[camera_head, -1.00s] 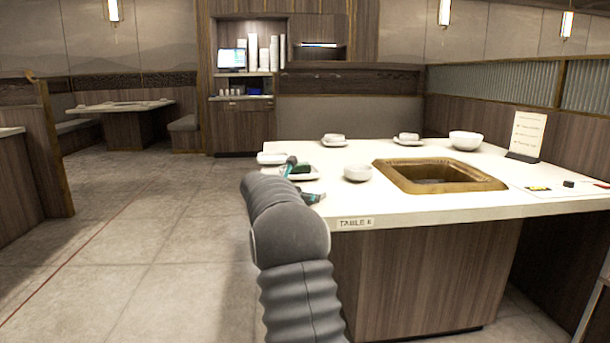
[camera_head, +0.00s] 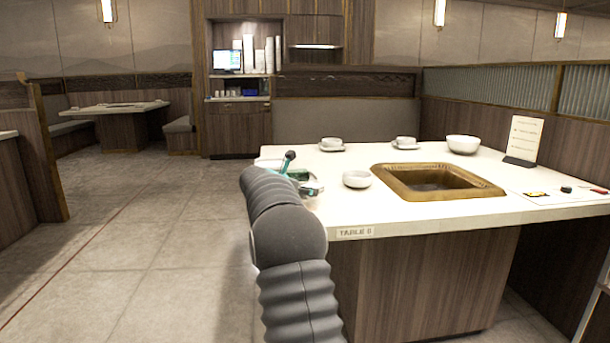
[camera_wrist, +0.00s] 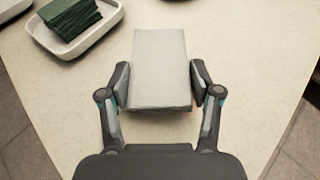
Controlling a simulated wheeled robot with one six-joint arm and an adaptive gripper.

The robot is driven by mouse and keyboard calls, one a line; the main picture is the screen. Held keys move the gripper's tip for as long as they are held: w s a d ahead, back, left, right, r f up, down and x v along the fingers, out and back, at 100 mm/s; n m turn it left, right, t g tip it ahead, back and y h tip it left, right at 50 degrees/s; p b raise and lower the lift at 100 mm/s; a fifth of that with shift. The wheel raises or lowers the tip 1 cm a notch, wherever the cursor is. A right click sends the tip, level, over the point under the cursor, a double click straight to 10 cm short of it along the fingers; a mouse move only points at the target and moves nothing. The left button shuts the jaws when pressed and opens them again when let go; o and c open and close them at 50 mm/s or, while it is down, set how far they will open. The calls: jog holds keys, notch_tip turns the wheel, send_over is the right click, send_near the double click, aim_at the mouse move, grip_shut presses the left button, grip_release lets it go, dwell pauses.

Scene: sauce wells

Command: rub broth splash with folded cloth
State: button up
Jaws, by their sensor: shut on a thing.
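The folded cloth (camera_wrist: 160,62) is a pale grey-white block in the wrist view. My gripper (camera_wrist: 160,84) is shut on it, with one finger against each long side. The cloth is low over or on the pale tabletop (camera_wrist: 235,120); I cannot tell whether it touches. In the head view my gripper (camera_head: 302,177) is at the table's left end, largely hidden by my arm. No broth splash shows clearly; there is only a faint reddish tint by the cloth's near edge.
A white dish (camera_wrist: 83,44) with stacked green napkins (camera_wrist: 68,15) lies left of the cloth. A white bowl (camera_head: 357,179) and the brass-rimmed well (camera_head: 400,184) are to the right. Cups on saucers, another bowl (camera_head: 463,144) and a sign (camera_head: 524,139) stand farther off.

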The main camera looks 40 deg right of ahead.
jog(key=shift+r, duration=2.15)
